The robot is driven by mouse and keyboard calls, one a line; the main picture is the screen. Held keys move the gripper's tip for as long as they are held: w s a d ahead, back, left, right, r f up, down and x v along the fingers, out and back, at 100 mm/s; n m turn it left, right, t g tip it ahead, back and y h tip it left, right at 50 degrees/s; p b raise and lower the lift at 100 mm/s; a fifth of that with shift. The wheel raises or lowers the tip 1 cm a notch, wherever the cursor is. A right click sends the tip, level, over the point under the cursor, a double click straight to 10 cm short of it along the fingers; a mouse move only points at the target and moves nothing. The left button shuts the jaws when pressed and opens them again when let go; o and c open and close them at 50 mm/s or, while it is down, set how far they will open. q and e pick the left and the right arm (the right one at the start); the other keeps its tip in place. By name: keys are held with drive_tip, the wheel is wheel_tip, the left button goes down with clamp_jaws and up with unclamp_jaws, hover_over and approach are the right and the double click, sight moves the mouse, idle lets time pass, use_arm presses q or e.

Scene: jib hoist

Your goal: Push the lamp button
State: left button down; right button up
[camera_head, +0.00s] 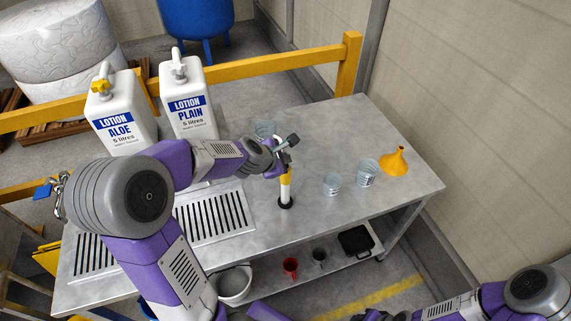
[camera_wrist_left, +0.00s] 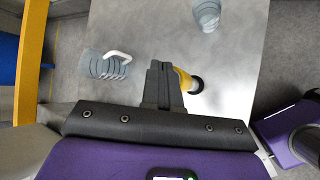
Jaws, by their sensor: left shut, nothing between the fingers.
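A slim upright yellow, white and black post, which looks like the lamp (camera_head: 285,190), stands on its black foot on the grey metal table. Its top is hidden behind my left gripper (camera_head: 289,143). In the left wrist view, part of the yellow lamp (camera_wrist_left: 184,79) and its black end show just right of the shut, empty fingers (camera_wrist_left: 160,72). I cannot tell whether the fingers touch it. No button can be made out. My right arm is at the bottom right in the head view; its gripper is mostly cut off by the edge.
Two white lotion jugs, ALOE (camera_head: 122,110) and PLAIN (camera_head: 190,103), stand left of the lamp. A clear measuring jug (camera_wrist_left: 104,64) is close to the left gripper. Clear cups (camera_head: 332,184) and an orange funnel (camera_head: 394,162) stand at right. A yellow rail (camera_head: 260,62) runs behind.

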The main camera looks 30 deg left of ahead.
use_arm(q)
drive_tip(key=shift+f, duration=0.15)
drive_tip(key=shift+f+b, duration=0.35)
drive_tip(key=shift+b, duration=0.1)
drive_tip(key=shift+r, duration=0.1)
idle(0.3)
drive_tip(key=shift+r+p, duration=0.35)
drive_tip(key=shift+p, duration=0.15)
wheel_tip(320, 180, up, 6)
drive_tip(key=p, duration=0.6)
drive_tip(key=shift+r, duration=0.1)
